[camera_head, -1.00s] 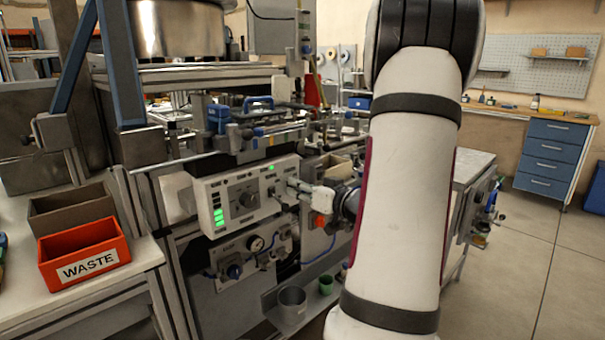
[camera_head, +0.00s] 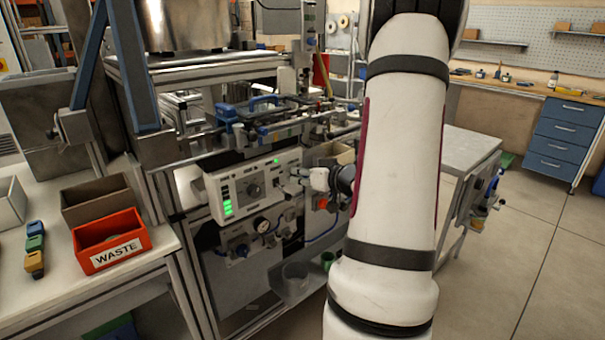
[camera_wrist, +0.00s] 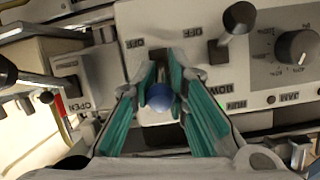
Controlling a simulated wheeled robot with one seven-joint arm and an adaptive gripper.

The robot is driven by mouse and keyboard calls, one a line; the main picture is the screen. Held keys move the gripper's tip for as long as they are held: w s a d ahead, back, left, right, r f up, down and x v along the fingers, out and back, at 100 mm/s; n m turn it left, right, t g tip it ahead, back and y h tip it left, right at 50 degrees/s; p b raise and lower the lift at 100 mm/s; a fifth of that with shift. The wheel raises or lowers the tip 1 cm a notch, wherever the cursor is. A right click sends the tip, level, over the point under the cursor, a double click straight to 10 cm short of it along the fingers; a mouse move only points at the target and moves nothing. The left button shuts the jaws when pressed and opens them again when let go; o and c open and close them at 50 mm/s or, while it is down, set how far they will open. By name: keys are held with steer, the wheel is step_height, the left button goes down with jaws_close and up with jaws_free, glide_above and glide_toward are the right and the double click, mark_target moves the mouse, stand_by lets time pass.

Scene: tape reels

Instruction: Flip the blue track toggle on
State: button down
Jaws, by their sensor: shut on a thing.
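The blue track toggle (camera_wrist: 159,97) shows its round blue knob between the teal-padded fingers in the wrist view, where the panel's lettering appears upside down. My gripper (camera_wrist: 160,82) is closed around it, one finger on each side; the toggle's stem is largely hidden. The control panel (camera_head: 216,186) is light grey, with a lit green bar and a round knob, in the head view. There my gripper (camera_head: 299,176) reaches its right end from the right, and the blue toggle cannot be made out.
Another lever (camera_wrist: 8,72) is at the left. An orange WASTE bin (camera_head: 93,229) stands on the left bench. Open floor lies at the right.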

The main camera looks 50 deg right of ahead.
steer(key=shift+s+f, duration=0.1)
steer(key=shift+s, duration=0.05)
steer(key=c, duration=1.7)
jaws_free()
steer(key=v, duration=1.2)
